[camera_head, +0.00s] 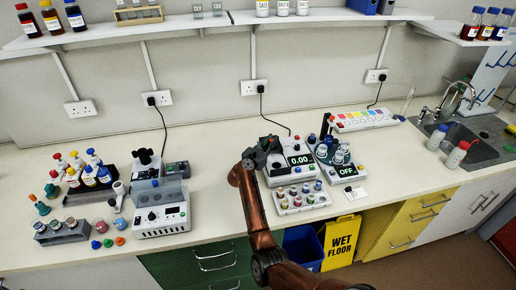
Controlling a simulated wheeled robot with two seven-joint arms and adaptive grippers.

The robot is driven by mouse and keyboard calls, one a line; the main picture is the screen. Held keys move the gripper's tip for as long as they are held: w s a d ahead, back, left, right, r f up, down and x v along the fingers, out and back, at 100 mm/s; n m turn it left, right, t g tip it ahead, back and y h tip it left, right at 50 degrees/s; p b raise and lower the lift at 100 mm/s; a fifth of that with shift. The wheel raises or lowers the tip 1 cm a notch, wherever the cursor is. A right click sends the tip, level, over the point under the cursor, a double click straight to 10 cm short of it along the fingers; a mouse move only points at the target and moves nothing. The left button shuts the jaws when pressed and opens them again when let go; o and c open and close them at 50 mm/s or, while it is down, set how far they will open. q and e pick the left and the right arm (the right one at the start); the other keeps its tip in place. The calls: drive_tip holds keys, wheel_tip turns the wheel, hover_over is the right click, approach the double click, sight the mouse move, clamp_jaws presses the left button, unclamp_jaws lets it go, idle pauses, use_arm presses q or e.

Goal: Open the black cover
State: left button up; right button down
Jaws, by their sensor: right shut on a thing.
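My right gripper (263,147) is at the back left corner of a white device with a 0.00 display (299,160). My copper-coloured right arm reaches up to it from the bottom of the view. The right gripper is shut on a small dark thing that looks like the black cover, mostly hidden by the fingers. I cannot tell how far the cover is raised. My left gripper is out of view.
A rack of small coloured-cap vials (300,197) stands in front of the device. A device reading OFF (346,170) is to its right. A grey-white machine (161,212) and bottles (88,172) stand left. The counter is clear between the machine and my arm.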

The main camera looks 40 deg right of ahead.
drive_tip(key=shift+w, duration=0.15)
drive_tip(key=c, duration=1.8)
unclamp_jaws()
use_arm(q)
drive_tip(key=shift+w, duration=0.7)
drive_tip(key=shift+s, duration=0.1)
use_arm(e)
drive_tip(key=shift+a, duration=0.2)
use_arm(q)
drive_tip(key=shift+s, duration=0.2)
use_arm(e)
drive_tip(key=v, duration=1.1)
drive_tip(key=shift+s+a, duration=0.2)
drive_tip(key=shift+a, duration=0.1)
